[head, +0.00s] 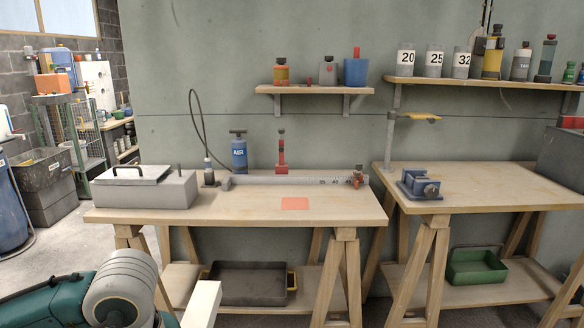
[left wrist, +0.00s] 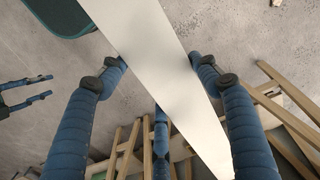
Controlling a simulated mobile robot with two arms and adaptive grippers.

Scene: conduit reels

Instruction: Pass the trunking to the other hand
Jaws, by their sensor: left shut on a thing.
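The trunking is a long white bar. In the left wrist view the trunking (left wrist: 165,60) runs diagonally from the top to the lower right, between the blue fingers of my left gripper (left wrist: 158,75), which is shut on it. In the head view only one end of the trunking (head: 203,305) shows at the bottom edge, in front of the left bench; my left gripper is out of that view. My right gripper (left wrist: 48,94) shows at the left edge of the left wrist view, its two blue fingers apart and empty, clear of the trunking.
The left workbench (head: 250,208) holds a grey metal box (head: 145,190), a blue air pump (head: 239,155) and an orange pad (head: 295,203). The right workbench (head: 490,187) carries a blue vise (head: 420,185). A dark tray (head: 247,285) lies on the lower shelf.

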